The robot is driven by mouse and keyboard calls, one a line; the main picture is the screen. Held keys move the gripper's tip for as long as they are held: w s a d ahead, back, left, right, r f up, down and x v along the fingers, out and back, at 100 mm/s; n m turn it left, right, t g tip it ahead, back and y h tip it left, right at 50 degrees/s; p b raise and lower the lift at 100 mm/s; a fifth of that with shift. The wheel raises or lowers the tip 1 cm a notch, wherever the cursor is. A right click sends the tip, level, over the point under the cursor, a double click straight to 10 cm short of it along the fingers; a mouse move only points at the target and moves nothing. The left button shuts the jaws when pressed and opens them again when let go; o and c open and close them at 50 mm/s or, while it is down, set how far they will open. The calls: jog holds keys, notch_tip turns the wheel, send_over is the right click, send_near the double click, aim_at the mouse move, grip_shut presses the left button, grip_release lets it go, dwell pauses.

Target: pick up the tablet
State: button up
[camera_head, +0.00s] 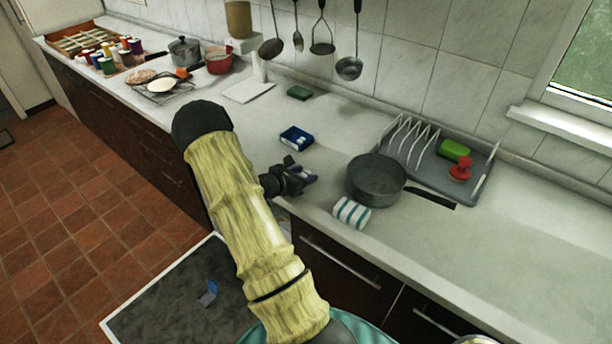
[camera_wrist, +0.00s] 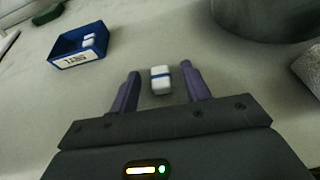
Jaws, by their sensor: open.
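The tablet (camera_wrist: 161,80) is a small white block with a blue band. In the wrist view it lies on the counter between the fingertips of my gripper (camera_wrist: 160,82). The gripper is open, with one purple finger on each side of the tablet and a visible gap to each. In the head view my gripper (camera_head: 306,178) is low over the counter near its front edge, and the tablet is hidden there. A blue box labelled "TABS" (camera_wrist: 76,56) stands at the upper left in the wrist view, with white pieces inside. It also shows in the head view (camera_head: 296,138).
A green block (camera_head: 299,93) lies farther back.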

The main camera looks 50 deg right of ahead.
aim_at(303, 176)
grip_shut()
notch_tip(303, 176, up, 10)
dwell(0.7)
jog(key=shift+a, duration=0.1)
dwell(0.3)
